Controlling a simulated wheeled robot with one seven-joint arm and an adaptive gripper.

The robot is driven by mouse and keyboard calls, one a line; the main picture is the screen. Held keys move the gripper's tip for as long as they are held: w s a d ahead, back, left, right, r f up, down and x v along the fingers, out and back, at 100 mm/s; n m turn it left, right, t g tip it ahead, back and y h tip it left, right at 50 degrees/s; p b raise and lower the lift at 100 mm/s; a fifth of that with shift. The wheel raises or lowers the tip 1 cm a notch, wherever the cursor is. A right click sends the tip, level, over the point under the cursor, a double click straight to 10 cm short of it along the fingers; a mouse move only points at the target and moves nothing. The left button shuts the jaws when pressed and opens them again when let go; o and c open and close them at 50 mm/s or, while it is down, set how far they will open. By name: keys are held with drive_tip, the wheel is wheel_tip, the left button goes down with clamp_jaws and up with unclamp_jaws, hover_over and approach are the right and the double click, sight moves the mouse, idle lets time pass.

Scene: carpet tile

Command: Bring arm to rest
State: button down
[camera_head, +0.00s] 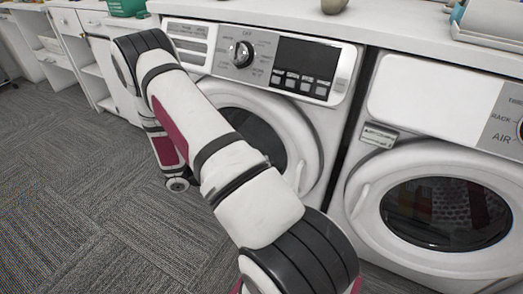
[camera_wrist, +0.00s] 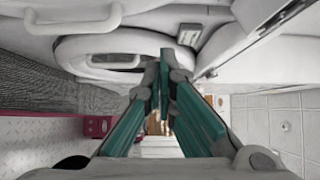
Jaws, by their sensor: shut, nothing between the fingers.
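My arm (camera_head: 245,185) reaches across the head view from the lower right to the upper left, in front of the left machine, and then bends down. My gripper (camera_wrist: 160,72) shows in the wrist view with its green and grey fingers brought together at the tips. Nothing is held between them. In the head view I cannot make out the fingers; the far end of the arm is low over the carpet, partly hidden behind the upper link.
A white washer (camera_head: 299,125) with a knob and dark display stands behind my arm, close to it. A second front-loading machine (camera_head: 360,195) stands to its right. A white counter (camera_head: 395,22) runs above both. Grey carpet (camera_head: 70,215) lies open at the left.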

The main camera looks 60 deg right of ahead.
drive_tip(key=shift+a, duration=0.15)
drive_tip(key=s+a+r+m+t+y, duration=0.1)
drive_tip(key=a+r+m+t+y, duration=0.15)
drive_tip(key=a+r+m, duration=0.55)
drive_tip(key=s+a+r+m+t+y, duration=0.2)
drive_tip(key=a+r+m+y, duration=0.2)
drive_tip(key=r+m, duration=0.5)
drive_tip(key=s+a+r+m+t+y, duration=0.3)
drive_tip(key=s+a+r+m+t, duration=0.15)
drive_tip(key=a, duration=0.35)
drive_tip(key=s+a+r+m+t+y, duration=0.3)
drive_tip(key=s+a+m+t, duration=0.2)
drive_tip(key=a, duration=0.3)
wheel_tip(320, 180, up, 24)
drive_tip(key=t+p, duration=0.3)
drive_tip(key=p, duration=1.9)
drive_tip(key=shift+s+r, duration=0.15)
